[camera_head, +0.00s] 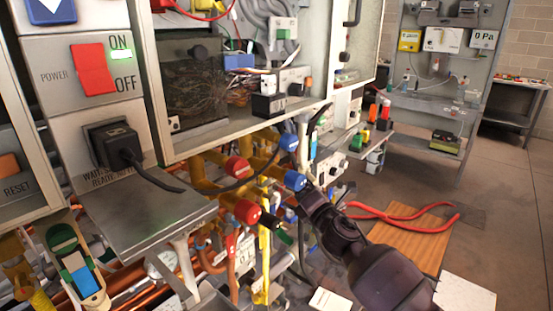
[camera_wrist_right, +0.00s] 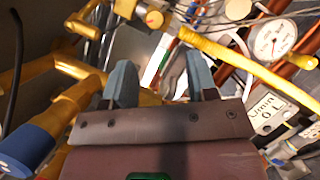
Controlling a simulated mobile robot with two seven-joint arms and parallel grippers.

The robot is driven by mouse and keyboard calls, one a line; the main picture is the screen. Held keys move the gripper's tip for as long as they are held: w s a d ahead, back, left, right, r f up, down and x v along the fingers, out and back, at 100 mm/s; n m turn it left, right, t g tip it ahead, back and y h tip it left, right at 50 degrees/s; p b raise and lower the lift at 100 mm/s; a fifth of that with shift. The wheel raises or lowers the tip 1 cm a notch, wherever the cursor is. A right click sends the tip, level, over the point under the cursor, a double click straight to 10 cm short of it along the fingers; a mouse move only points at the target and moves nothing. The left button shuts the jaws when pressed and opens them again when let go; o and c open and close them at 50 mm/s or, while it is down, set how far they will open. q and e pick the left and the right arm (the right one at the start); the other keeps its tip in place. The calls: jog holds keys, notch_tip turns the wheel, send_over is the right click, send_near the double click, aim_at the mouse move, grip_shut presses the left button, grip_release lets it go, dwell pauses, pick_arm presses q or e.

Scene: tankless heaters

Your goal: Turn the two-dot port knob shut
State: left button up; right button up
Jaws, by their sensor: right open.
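In the head view, several port knobs sit on yellow pipes under the heater cabinet: an upper red knob (camera_head: 238,167), a lower red knob (camera_head: 246,211), an upper blue knob (camera_head: 289,141) and a lower blue knob (camera_head: 295,181). Small pale marks show on some faces, but I cannot tell which has two dots. My right gripper (camera_wrist_right: 161,82) is open, with nothing clearly between its grey-blue fingers. In the head view my right wrist is just right of and below the lower blue knob; the fingertips are hard to make out. A blue knob (camera_wrist_right: 25,148) shows at lower left in the wrist view.
A metal shelf (camera_head: 150,210) juts out left of the knobs, with a black plug (camera_head: 118,145) and cable above. Yellow pipes (camera_wrist_right: 245,62) and a round gauge (camera_wrist_right: 272,40) crowd the gripper. Red-handled pliers (camera_head: 400,216) lie at right. Open floor (camera_head: 500,200) is farther right.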

aim_at(277, 159)
jog(key=shift+n, duration=0.3)
jog(key=b+x, duration=0.1)
jog(key=x, duration=0.9)
jog(key=shift+a+r+b, duration=0.25)
jog(key=shift+b, duration=0.15)
jog(key=shift+w+a+r, duration=0.2)
jog(key=shift+w+r, duration=0.05)
jog(key=shift+w, duration=0.2)
jog(key=shift+c, duration=0.2)
